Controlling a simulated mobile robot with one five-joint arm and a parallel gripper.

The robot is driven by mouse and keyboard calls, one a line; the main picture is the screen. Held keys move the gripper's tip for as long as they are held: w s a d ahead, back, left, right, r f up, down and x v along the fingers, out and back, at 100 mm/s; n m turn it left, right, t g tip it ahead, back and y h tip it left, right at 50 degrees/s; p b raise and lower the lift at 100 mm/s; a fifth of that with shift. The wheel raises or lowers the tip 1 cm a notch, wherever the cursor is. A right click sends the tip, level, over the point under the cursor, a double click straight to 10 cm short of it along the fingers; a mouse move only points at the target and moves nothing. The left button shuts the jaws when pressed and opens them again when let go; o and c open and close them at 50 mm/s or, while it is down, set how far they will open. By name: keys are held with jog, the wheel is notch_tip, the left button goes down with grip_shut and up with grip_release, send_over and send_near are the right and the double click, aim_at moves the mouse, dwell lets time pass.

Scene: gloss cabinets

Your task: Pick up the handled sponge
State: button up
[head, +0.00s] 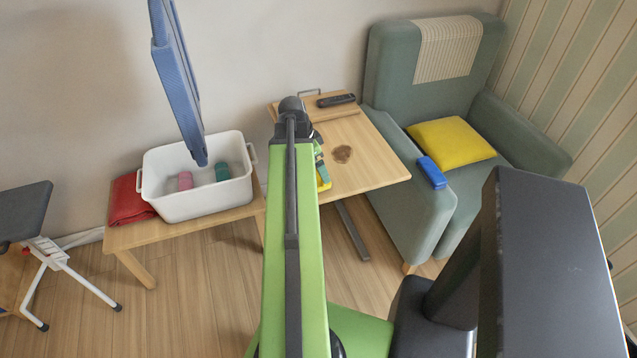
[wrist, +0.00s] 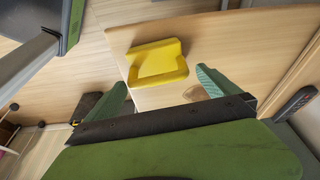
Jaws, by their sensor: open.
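A yellow object with a raised, handle-like frame, which looks like the handled sponge (wrist: 158,62), lies on the wooden side table (wrist: 225,40). In the head view my gripper (head: 320,158) is mostly hidden behind the arm over the table's left side.
A brown stain (head: 342,154) and a dark remote (head: 336,100) are on the table. A green armchair (head: 405,70) stands right, with a blue item (head: 432,173) on its arm. A white bin (head: 200,206) and red cloth (head: 127,201) sit on a bench left.

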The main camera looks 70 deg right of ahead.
jog(key=b+x, duration=0.4)
jog(key=x, duration=0.1)
jog(key=shift+a+f, duration=0.1)
jog(key=shift+a, duration=0.1)
jog(key=c, duration=1.2)
jog(key=shift+r+p, duration=0.45)
jog(key=shift+r, duration=0.2)
notch_tip(320, 180, up, 4)
jog(key=p, duration=0.3)
jog(key=shift+p, duration=0.4)
jog(key=s+r+p, duration=0.2)
jog(key=s, duration=0.2)
jog(key=s+d+r+p, duration=0.1)
jog(key=s+r+p, duration=0.1)
jog(key=s, duration=0.1)
jog(key=s+r+p, duration=0.2)
jog(key=s, duration=0.2)
jog(key=shift+s+d, duration=0.35)
